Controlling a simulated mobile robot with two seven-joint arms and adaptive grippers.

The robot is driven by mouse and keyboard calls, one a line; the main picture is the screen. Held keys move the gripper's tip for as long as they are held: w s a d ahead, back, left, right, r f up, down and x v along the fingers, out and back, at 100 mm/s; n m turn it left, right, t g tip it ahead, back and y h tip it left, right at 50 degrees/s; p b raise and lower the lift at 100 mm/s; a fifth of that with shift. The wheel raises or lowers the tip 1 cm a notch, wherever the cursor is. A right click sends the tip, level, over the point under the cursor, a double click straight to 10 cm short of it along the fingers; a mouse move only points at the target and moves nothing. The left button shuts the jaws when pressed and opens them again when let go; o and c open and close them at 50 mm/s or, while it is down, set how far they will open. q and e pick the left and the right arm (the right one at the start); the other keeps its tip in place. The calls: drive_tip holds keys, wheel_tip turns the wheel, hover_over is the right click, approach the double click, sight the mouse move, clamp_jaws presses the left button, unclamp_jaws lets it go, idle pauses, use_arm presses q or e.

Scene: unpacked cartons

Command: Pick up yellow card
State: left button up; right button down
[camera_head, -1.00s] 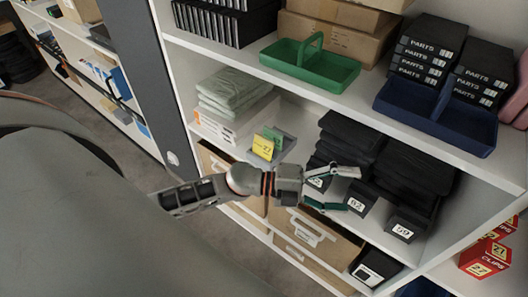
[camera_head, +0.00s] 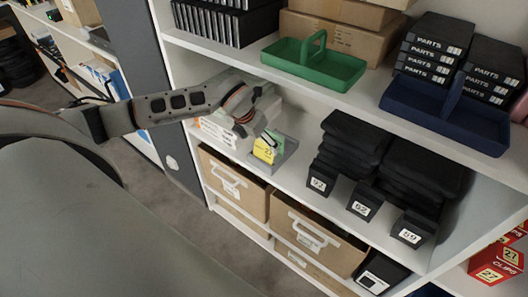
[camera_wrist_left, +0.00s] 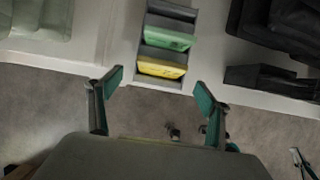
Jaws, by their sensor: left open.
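The yellow card (camera_head: 263,152) stands in a small grey holder (camera_head: 286,153) on the middle shelf, at the shelf's front edge. A green card (camera_wrist_left: 167,40) stands just behind it in the same holder. My left gripper (camera_head: 257,127) is right at the holder and partly overlaps the cards in the head view. In the left wrist view the yellow card (camera_wrist_left: 162,68) lies ahead of the open left gripper (camera_wrist_left: 158,84), between the lines of its two fingers. The fingers are apart and hold nothing. My right gripper is not in view.
The shelf above holds a green tray (camera_head: 313,66) and a blue tray (camera_head: 445,112). Cardboard bins (camera_head: 233,182) sit below.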

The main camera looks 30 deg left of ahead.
sight(264, 147)
use_arm(q)
drive_tip(key=x, duration=0.6)
drive_tip(key=shift+w, duration=0.25)
drive_tip(key=c, duration=1.1)
